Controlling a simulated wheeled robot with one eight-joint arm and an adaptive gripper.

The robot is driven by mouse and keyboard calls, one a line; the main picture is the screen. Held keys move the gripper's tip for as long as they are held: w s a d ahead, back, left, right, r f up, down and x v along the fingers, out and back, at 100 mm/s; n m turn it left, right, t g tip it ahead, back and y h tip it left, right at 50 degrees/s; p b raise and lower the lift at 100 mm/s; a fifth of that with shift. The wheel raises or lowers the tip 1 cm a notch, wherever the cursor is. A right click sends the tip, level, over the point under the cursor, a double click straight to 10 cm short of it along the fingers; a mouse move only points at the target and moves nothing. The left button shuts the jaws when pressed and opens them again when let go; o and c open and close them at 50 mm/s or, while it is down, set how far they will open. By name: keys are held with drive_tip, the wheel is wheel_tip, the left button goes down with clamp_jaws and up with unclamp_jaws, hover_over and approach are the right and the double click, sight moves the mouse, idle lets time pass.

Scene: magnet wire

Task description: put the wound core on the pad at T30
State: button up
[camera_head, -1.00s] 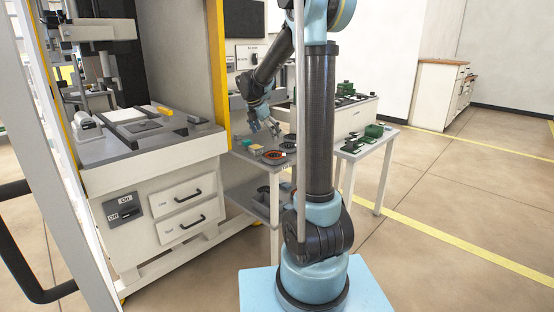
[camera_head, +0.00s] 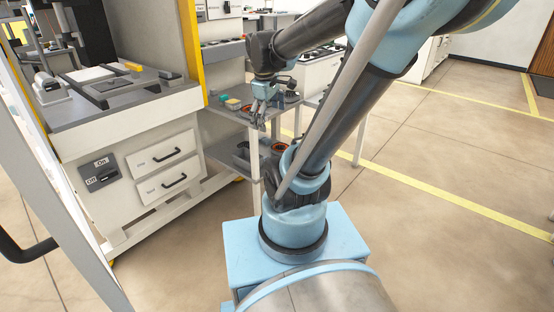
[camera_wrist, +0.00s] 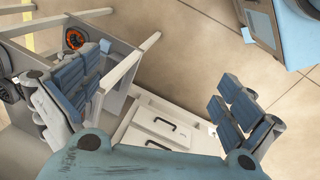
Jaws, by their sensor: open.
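An orange-red wound ring in a dark round holder (camera_head: 279,148) sits on the lower shelf of the grey side table; it also shows in the wrist view (camera_wrist: 75,38). Another orange-red ring (camera_head: 246,107) is partly visible on the tabletop behind my gripper. I cannot read any T30 label or tell which spot is its pad. My gripper (camera_head: 257,122) is open and empty at the table's front edge. In the wrist view its fingers (camera_wrist: 160,100) are spread wide with nothing between them, and the lower-shelf ring lies beyond the left finger.
The side table's front leg (camera_head: 256,190) stands just below my gripper. A machine cabinet with two drawers (camera_head: 165,168) is left of the table. Small teal and yellow blocks (camera_head: 232,103) lie on the tabletop. Open floor (camera_head: 430,180) is to the right.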

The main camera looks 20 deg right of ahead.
drive_tip(key=s+f+m+y, duration=0.1)
drive_tip(key=s+f+m, duration=0.7)
drive_tip(key=s, duration=0.4)
drive_tip(key=shift+s+a+f+m, duration=0.15)
drive_tip(key=shift+s+f+m, duration=0.25)
drive_tip(key=shift+m, duration=0.2)
